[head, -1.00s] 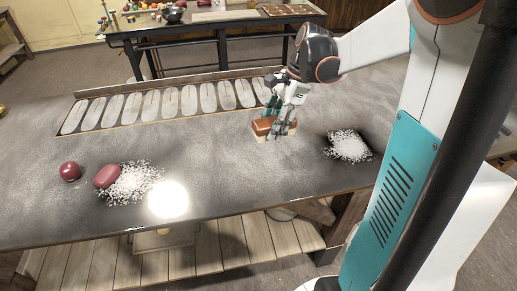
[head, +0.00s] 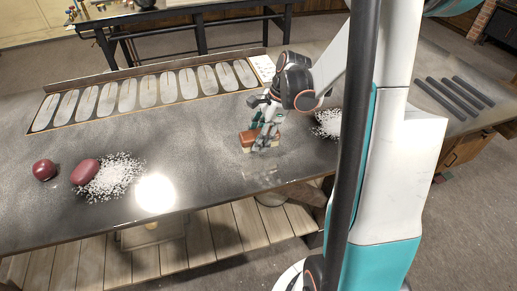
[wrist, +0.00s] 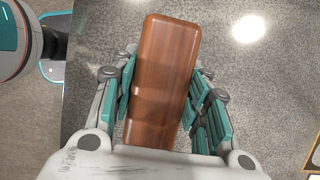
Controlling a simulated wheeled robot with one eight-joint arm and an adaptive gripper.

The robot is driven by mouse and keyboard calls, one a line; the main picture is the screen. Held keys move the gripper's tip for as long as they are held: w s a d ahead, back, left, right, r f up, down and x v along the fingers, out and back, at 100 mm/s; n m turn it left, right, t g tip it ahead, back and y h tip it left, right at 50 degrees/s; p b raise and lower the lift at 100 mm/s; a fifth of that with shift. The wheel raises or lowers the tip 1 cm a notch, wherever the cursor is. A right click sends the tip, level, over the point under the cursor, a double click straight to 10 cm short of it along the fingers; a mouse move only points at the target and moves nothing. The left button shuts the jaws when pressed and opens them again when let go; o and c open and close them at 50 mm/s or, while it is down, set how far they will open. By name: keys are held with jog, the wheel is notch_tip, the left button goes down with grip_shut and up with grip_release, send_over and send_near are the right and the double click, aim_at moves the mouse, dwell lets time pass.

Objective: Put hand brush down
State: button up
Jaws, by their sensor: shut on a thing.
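The hand brush (head: 246,141) has a brown wooden back with a pale lower edge. My gripper (head: 264,135) is shut on it, over the grey speckled tabletop (head: 180,135). In the wrist view the brush's wooden back (wrist: 163,70) stands lengthwise between the teal finger pads of my gripper (wrist: 165,100). The brush is at or close above the tabletop; I cannot tell whether it touches. Its bristles are mostly hidden.
White granules (head: 110,177) lie at the left beside a dark red oblong (head: 84,172) and a red ball (head: 44,170). Another white pile (head: 327,124) is partly behind my arm. A tray with oval slots (head: 150,90) lines the back edge. Dark bars (head: 455,96) lie at right.

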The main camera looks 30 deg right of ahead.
aim_at(259, 154)
jog(key=shift+f+b, duration=0.6)
jog(key=shift+f, duration=1.6)
jog(key=shift+f, duration=0.15)
jog(key=o, duration=1.1)
jog(key=p+v, duration=0.3)
jog(key=v, duration=0.9)
